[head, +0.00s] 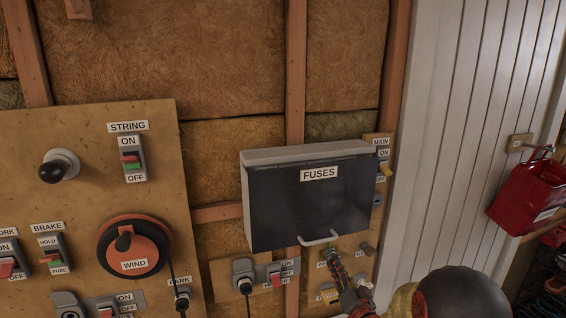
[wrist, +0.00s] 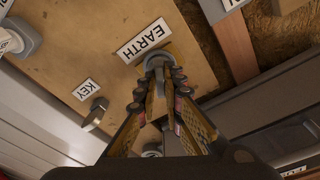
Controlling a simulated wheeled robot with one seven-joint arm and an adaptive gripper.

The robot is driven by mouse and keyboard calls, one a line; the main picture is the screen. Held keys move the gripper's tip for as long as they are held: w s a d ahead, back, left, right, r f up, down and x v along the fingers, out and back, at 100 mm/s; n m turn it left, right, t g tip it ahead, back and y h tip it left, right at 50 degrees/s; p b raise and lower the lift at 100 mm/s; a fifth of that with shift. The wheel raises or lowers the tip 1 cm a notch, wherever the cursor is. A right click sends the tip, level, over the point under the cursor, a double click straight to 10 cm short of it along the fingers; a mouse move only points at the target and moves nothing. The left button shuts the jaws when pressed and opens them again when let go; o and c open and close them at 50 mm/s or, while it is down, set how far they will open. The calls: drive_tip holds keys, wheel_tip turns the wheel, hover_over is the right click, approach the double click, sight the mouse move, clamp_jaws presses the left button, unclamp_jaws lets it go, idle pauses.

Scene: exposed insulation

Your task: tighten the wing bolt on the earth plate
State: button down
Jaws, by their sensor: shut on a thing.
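In the wrist view, the EARTH label (wrist: 144,41) sits on the wooden board, with the brass-coloured earth plate (wrist: 188,52) beside it. The grey wing bolt (wrist: 158,60) is at the plate, between my fingertips and partly hidden by them. My gripper (wrist: 160,78) is shut on the wing bolt. In the head view, my gripper (head: 333,256) reaches up to the small board just below the fuse box; the bolt and plate are too small or hidden to make out there.
The FUSES box (head: 275,205) with its pale handle (head: 319,238) juts out just above my gripper. A KEY label (wrist: 86,89) and a grey key-like knob (wrist: 95,114) are nearby. A control board (head: 60,200) stands left, a white door (head: 450,130) right.

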drive_tip(key=shift+w+r, duration=0.15)
drive_tip(key=shift+r, duration=0.25)
drive_tip(key=c, duration=1.9)
unclamp_jaws()
drive_tip(key=shift+f, duration=0.1)
drive_tip(key=shift+o, duration=0.3)
drive_tip(key=shift+f, duration=0.25)
drive_tip(key=r+v, duration=0.1)
drive_tip(key=v, duration=0.8)
drive_tip(key=shift+d+f, duration=0.25)
drive_tip(key=shift+f, duration=0.05)
